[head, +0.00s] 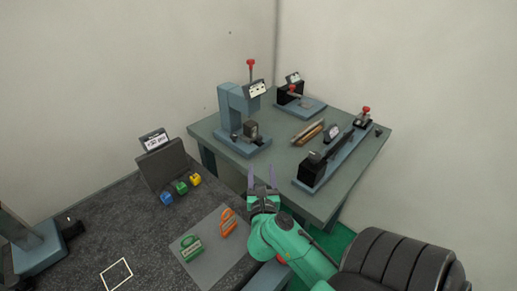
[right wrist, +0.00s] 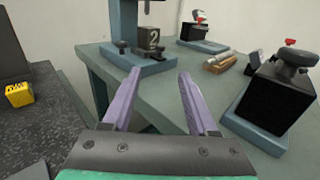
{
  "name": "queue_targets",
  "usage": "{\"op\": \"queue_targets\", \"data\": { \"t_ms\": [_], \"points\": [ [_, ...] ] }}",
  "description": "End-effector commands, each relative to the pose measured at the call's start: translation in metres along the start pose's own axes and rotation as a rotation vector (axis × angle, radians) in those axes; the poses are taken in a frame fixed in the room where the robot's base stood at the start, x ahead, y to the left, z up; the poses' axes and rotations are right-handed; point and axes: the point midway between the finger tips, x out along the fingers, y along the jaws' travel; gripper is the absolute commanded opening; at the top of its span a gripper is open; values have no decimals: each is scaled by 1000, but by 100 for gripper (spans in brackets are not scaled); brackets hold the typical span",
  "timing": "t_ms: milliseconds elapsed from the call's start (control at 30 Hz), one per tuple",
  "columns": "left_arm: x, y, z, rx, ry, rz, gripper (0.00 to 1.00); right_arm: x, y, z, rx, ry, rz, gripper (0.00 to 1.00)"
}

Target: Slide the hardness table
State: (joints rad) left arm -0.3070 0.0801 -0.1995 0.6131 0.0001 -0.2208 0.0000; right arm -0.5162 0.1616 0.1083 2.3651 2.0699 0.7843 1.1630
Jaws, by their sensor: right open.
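No sign is readable, so I cannot tell which device carries the hardness table. A blue-grey upright stand (head: 228,108) with a red-topped lever is on the grey-green bench; a dark block marked 2 (right wrist: 149,38) sits at its foot. A long blue-grey rail device (head: 335,158) with a black end block (right wrist: 276,98) and a red knob lies at the bench's right. A smaller device (head: 300,103) with a black block is at the back. My right gripper (head: 261,174) is open and empty before the bench's front edge; it also shows in the right wrist view (right wrist: 159,85). My left gripper is out of view.
Wooden-coloured bars (head: 307,132) lie mid-bench. The dark speckled counter (head: 95,215) at left holds blue, green and yellow blocks (head: 181,188) and a grey mat (head: 210,262) with green and orange pieces. A black chair back (head: 395,262) is at lower right. The bench's front middle is clear.

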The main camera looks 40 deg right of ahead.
Motion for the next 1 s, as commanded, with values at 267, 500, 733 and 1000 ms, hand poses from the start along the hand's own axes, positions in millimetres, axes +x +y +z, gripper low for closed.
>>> {"op": "queue_targets", "data": {
  "t_ms": [267,500,733,1000],
  "points": [
    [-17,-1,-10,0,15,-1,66,56,0,8,-2,-6,-1,59],
    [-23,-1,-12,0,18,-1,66,118,0,6,-1,-4,-1,59],
    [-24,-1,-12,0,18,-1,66,143,0,3,0,-2,0,59],
    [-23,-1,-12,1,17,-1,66,144,0,3,0,-1,1,40]
  ]
}}
